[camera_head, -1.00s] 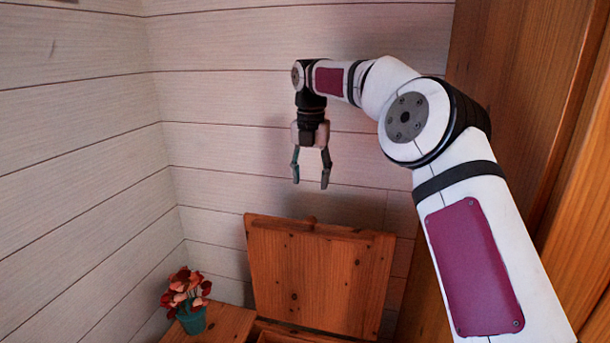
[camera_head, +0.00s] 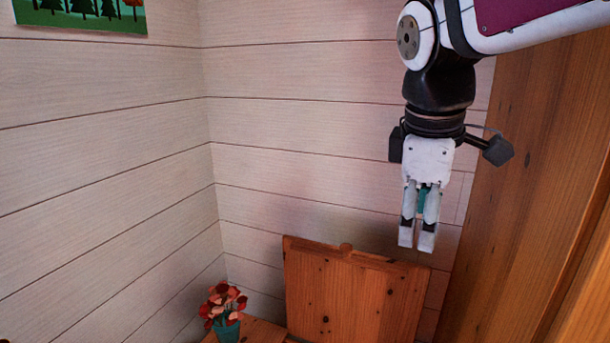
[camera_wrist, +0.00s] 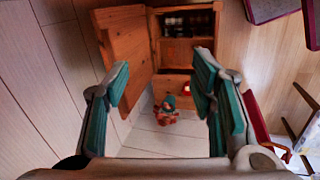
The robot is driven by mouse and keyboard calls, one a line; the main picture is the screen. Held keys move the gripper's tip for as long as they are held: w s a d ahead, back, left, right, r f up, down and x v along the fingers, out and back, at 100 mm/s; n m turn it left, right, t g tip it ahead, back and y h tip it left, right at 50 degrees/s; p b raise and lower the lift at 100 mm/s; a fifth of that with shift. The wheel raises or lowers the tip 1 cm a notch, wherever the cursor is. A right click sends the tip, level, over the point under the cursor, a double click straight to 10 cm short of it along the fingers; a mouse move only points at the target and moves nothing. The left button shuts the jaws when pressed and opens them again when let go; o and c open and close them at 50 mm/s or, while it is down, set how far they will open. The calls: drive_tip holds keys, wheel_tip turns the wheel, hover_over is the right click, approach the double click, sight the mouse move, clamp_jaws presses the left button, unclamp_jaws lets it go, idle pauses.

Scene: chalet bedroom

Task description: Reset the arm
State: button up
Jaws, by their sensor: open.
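My gripper (camera_head: 416,242) hangs pointing down at the right of the head view, in front of the plank wall and above an upright wooden panel (camera_head: 355,295). Its two fingers look close together from this side. In the wrist view my gripper (camera_wrist: 160,80) shows its teal-padded fingers wide apart with nothing between them. Part of my white arm runs out of the head view at the top right.
A teal pot with red flowers (camera_head: 224,312) stands left of the panel. The wrist view shows a wooden chest (camera_wrist: 185,87) with dark things inside. A wooden surface (camera_head: 520,190) rises at the right. A picture (camera_head: 85,12) hangs at the top left.

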drive_tip(key=s+d+f+m, duration=0.1)
drive_tip(key=s+f+m, duration=0.1)
drive_tip(key=s+m, duration=0.2)
drive_tip(key=s+d+f+m+t+y+p, duration=0.1)
drive_tip(key=s+m, duration=0.3)
drive_tip(key=s, duration=0.4)
drive_tip(key=s+d+f+m+p, duration=0.1)
drive_tip(key=s+f+m, duration=0.2)
drive_tip(key=s, duration=0.3)
drive_tip(key=shift+s+f+m+y, duration=0.2)
drive_tip(key=shift+f+m+y, duration=0.15)
drive_tip(key=shift+m, duration=0.25)
